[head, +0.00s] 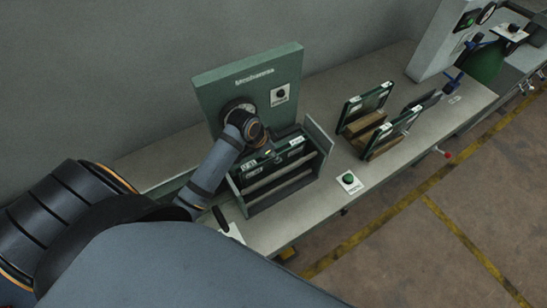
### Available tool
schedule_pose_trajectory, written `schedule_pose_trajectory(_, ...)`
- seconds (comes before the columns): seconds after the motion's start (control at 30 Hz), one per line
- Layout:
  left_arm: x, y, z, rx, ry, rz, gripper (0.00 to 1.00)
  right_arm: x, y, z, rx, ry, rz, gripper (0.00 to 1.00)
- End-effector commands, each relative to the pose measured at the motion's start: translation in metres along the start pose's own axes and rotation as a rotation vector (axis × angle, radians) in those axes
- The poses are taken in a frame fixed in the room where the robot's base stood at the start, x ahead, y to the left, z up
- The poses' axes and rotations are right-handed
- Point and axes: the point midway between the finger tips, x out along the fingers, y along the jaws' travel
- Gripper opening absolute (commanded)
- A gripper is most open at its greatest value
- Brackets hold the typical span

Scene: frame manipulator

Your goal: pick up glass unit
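Several flat, dark panels with green frames and white labels look like glass units. One panel (290,147) stands in a grey-green slotted box (321,140) in front of a green upright board. Two more, a panel at the back (374,98) and a panel in front (403,122), lean in a wooden rack to the right. My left arm reaches over the box, and my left gripper (267,151) is at the top edge of the panel there. The fingers are small and dark, so I cannot tell whether they grip it. My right gripper is not in view.
The green board (225,85) carries a round dial and a small button plate. A green button (348,179) sits on the bench (320,205) between box and rack. A grey machine (440,45) stands at the far right. The floor in front is clear, with yellow lines.

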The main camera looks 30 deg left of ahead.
Motion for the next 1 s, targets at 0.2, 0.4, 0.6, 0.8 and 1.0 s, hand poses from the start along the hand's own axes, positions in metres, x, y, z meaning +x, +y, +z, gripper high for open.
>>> schedule_pose_trajectory(0.2,-0.02,-0.001,-0.01,0.004,0.008,-0.005,0.0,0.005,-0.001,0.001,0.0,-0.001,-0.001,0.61)
schedule_pose_trajectory(0.4,-0.055,-0.001,-0.025,0.005,0.008,-0.006,0.0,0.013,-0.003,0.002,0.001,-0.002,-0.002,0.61)
schedule_pose_trajectory(0.6,-0.094,-0.001,-0.041,0.006,0.009,-0.007,0.0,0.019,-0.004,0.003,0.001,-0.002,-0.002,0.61)
schedule_pose_trajectory(0.8,-0.128,-0.001,-0.055,0.005,0.007,-0.006,0.0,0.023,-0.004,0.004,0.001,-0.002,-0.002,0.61)
schedule_pose_trajectory(1.0,-0.157,0.0,-0.066,0.002,0.003,-0.003,0.0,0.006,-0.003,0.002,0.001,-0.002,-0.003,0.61)
